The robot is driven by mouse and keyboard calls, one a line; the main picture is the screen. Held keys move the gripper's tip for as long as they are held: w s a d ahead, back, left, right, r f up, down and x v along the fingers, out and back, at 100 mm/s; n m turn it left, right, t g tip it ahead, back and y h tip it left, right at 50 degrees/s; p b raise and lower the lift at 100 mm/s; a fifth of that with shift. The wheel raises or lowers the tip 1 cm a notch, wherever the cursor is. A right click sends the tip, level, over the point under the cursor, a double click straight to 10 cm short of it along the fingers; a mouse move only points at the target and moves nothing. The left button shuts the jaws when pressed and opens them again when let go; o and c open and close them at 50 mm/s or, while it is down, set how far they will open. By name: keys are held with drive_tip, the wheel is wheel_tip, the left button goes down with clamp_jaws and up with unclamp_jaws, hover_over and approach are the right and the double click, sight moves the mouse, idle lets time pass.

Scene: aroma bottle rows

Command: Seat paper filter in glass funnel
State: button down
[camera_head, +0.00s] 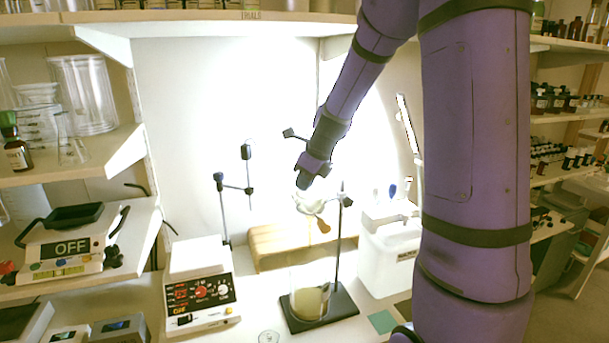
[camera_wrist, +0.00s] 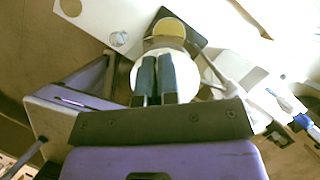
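My gripper (camera_head: 304,184) points down just above a white, pale shape at the top of the stand. In the wrist view its two fingers (camera_wrist: 156,58) are close together in front of a round white paper filter (camera_wrist: 184,66), and they look shut on it. The glass funnel (camera_head: 311,207) sits on the stand's clamp directly under my gripper. It is hard to tell apart from the white paper, and I cannot tell whether the paper touches the glass. A beaker of yellowish liquid (camera_head: 310,303) stands below and also shows in the wrist view (camera_wrist: 170,27).
The dark stand base (camera_head: 340,301) carries a thin upright rod (camera_head: 338,250). A hotplate (camera_head: 200,290) is on the left, a white container (camera_head: 388,262) on the right. A wooden block (camera_head: 275,243) lies behind. Shelves with glassware flank the bench.

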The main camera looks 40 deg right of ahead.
drive_tip(key=shift+f, duration=0.25)
drive_tip(key=c, duration=1.3)
unclamp_jaws()
drive_tip(key=shift+r, duration=0.1)
drive_tip(key=v, duration=1)
drive_tip(key=shift+s+r, duration=0.15)
drive_tip(key=shift+r, duration=0.1)
